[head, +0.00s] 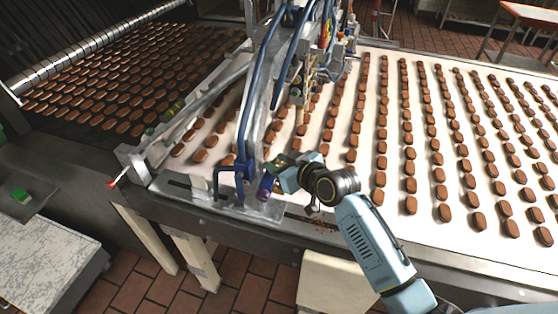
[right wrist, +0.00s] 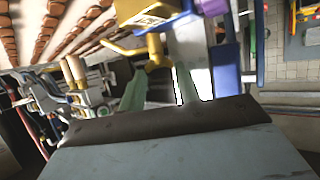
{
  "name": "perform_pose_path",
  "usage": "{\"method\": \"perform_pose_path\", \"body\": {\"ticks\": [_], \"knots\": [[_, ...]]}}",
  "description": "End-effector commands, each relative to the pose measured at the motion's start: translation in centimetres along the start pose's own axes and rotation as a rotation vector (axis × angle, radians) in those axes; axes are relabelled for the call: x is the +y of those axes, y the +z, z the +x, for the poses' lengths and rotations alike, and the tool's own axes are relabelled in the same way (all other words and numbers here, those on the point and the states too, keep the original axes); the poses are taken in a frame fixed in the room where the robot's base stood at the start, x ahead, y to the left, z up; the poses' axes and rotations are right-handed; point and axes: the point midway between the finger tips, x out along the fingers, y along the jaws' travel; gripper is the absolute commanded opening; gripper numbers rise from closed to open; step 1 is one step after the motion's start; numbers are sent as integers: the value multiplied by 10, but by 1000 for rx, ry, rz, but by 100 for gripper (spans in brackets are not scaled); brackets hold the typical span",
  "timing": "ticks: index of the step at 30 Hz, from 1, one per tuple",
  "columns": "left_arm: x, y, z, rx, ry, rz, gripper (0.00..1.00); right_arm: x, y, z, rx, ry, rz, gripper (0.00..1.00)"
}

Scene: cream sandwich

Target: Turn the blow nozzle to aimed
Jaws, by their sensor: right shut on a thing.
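My right gripper (head: 277,166) reaches in from the lower right to the blue-framed fixture at the near edge of the conveyor. In the right wrist view its two greenish fingers (right wrist: 160,90) are shut around the lower end of a yellow piece (right wrist: 155,50), which seems to be the blow nozzle. The fingers and wrist hide most of the nozzle in the head view, so I cannot tell its exact angle. My left gripper is not in view.
The white conveyor (head: 345,190) carries many rows of brown biscuits. A blue bracket (head: 240,165) and a metal plate (head: 185,188) stand close to my right gripper. Tubes and machinery rise behind it. A grey table (head: 45,255) is at the lower left.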

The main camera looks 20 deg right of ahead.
Motion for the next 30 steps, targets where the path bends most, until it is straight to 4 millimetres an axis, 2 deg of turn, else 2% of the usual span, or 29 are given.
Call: {"method": "perform_pose_path", "body": {"ticks": [1,3,11,16,20,30], "knots": [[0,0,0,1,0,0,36,0,0,0,-1,0,-1,34],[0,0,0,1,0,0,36,0,0,0,-1,0,-1,42],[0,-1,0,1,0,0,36,0,0,0,0,-1,-1,42],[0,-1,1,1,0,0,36,1,1,-10,0,0,-2,42],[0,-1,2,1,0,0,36,0,1,-30,-1,0,-3,42],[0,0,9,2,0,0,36,1,2,-98,-1,0,-2,42]]}}
